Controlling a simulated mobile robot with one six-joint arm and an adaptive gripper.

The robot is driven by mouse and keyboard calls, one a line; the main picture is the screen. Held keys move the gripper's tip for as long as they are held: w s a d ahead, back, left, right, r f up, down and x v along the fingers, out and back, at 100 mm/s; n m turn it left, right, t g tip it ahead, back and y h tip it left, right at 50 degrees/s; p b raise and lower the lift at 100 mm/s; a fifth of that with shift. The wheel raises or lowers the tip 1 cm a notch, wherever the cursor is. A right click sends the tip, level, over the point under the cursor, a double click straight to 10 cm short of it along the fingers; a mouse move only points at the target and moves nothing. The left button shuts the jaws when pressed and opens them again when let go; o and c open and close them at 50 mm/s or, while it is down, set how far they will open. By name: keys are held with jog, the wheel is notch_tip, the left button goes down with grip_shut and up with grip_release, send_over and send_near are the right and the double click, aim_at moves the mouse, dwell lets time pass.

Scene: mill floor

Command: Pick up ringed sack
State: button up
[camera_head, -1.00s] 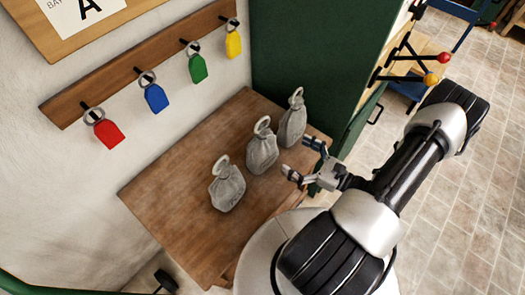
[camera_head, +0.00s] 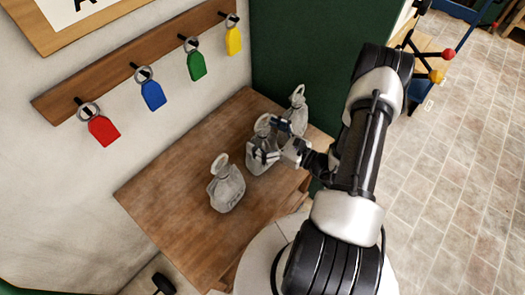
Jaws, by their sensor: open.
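Three grey sacks, each with a ring at its top, stand in a row on the wooden table (camera_head: 180,200). The near sack (camera_head: 226,188) is in full view. The middle sack (camera_head: 259,163) is partly hidden by my gripper (camera_head: 267,140). The far sack (camera_head: 298,105) stands near the green cabinet, its lower part hidden behind my gripper. My gripper is open, with its fingers on either side of the upper part of the middle sack. I cannot tell whether the fingers touch it.
A wooden rail (camera_head: 120,72) on the wall holds red, blue, green and yellow tags. A green cabinet (camera_head: 300,50) stands behind the table. A rack with red and yellow knobs (camera_head: 436,76) is at upper right. The table's left part is bare.

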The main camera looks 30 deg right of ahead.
jog(key=c, duration=2.2)
jog(key=shift+r, duration=0.15)
